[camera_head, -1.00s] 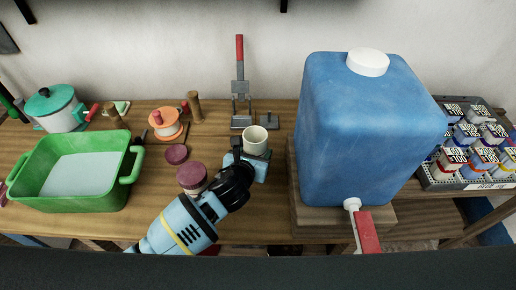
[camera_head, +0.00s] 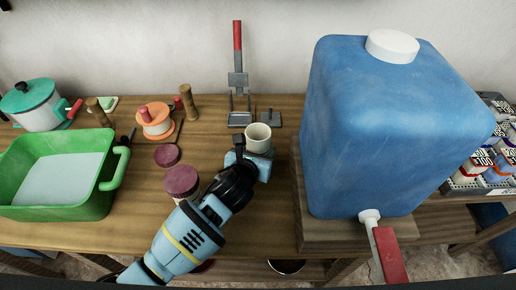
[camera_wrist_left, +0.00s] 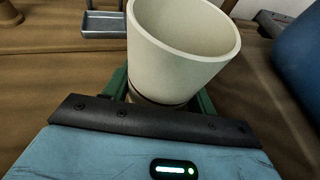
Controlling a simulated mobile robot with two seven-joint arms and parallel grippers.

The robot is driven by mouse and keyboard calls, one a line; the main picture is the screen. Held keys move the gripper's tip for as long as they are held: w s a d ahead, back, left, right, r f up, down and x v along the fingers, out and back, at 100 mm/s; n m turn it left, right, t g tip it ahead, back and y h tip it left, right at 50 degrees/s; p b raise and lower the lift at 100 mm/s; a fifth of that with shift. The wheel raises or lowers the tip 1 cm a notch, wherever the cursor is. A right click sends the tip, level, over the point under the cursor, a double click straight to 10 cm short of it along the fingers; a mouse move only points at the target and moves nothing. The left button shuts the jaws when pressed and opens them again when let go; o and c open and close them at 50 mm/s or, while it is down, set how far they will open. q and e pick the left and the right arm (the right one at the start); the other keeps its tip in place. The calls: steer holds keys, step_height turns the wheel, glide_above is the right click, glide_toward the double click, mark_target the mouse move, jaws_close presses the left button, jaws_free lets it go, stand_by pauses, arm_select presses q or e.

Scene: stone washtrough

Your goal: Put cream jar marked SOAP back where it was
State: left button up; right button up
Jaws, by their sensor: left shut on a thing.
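A cream jar (camera_head: 258,138) without a lid stands upright in my left gripper (camera_head: 254,158), near the middle of the bench (camera_head: 228,225). In the left wrist view the jar (camera_wrist_left: 180,45) rises between the fingers, its open mouth facing up and its inside empty. The gripper is shut around its lower part. No SOAP marking shows on the sides in view. I cannot tell whether the jar's base touches the bench. My right gripper is not in view.
A large blue tank (camera_head: 390,130) with a red-handled tap stands close on the right. A metal lever press (camera_head: 238,95) is behind the jar. On the left are a purple-lidded jar (camera_head: 181,182), a loose purple lid (camera_head: 167,155), an orange spool (camera_head: 155,121) and a green basin (camera_head: 85,210).

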arm_select(q)
steer(key=shift+w+r, duration=0.1)
steer(key=shift+r, duration=0.1)
steer(key=shift+f, duration=0.15)
steer(key=o, duration=1.1)
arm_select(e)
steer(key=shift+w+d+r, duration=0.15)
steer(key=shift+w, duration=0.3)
arm_select(q)
steer(key=p+v, duration=0.2)
steer(key=v, duration=1)
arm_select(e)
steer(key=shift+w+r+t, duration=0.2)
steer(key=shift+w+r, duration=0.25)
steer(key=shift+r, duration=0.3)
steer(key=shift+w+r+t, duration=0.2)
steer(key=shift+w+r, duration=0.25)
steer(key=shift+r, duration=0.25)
